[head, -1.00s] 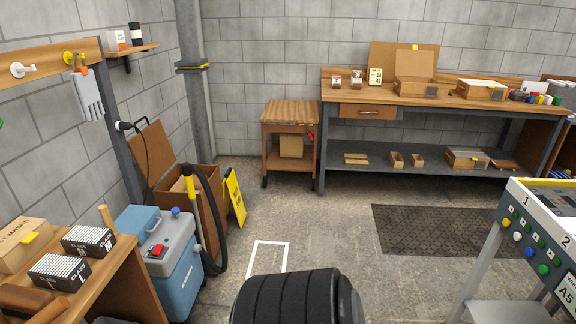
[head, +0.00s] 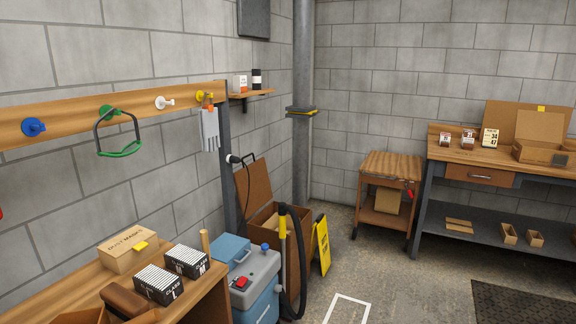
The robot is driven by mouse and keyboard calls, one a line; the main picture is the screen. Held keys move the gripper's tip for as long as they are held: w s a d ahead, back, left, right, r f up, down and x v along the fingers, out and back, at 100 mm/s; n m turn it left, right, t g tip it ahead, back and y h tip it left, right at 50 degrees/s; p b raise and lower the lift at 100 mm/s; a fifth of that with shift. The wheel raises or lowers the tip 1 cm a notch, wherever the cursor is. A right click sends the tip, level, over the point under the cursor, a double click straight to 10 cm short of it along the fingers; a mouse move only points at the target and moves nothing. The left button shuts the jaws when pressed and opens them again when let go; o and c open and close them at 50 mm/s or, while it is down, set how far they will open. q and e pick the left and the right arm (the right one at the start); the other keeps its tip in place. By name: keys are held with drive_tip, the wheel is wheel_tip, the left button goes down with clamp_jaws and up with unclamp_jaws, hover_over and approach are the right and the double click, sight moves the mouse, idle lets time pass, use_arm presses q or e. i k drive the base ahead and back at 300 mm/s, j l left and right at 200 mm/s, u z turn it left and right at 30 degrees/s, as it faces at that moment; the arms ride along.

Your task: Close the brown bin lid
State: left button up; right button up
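The brown bin (head: 264,245) stands against the left wall, behind the blue and grey vacuum unit. Its brown lid (head: 254,188) is raised, tilted back towards the wall. A lighter piece shows inside the bin's open top. The vacuum's black hose and yellow wand stand in front of the bin and hide part of it. Neither of my grippers is in the head view.
The vacuum unit (head: 254,285) and a yellow floor sign (head: 321,246) stand close to the bin. A workbench (head: 199,297) with boxes is at the lower left. A wooden cart (head: 391,168) stands by the back wall. Floor around the white outline (head: 347,300) is clear.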

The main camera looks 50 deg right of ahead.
sight(260, 193)
drive_tip(key=z, duration=1.45)
drive_tip(key=u, duration=0.3)
drive_tip(key=i+l+u, duration=0.2)
drive_tip(key=u, duration=0.2)
drive_tip(key=i+l+u, duration=0.15)
drive_tip(key=l+u, duration=0.25)
drive_tip(key=i+l+u, duration=0.15)
drive_tip(key=u, duration=0.25)
